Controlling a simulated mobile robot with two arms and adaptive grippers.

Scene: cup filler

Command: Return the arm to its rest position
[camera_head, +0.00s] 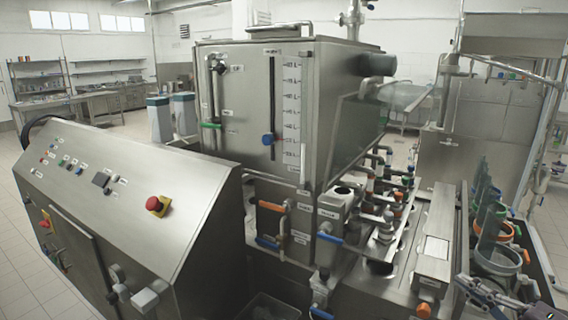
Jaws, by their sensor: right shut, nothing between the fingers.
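My right gripper (478,290) shows at the bottom right corner, dark and partly cut off by the frame edge. It is shut with nothing held. My left gripper is not in view.
A steel control panel with a red emergency button (157,206) fills the left. A steel tank (245,95) with a level scale stands in the middle. Valves with blue handles (329,238) and a row of pipes stick out in front. Tiled floor (25,280) is open at far left.

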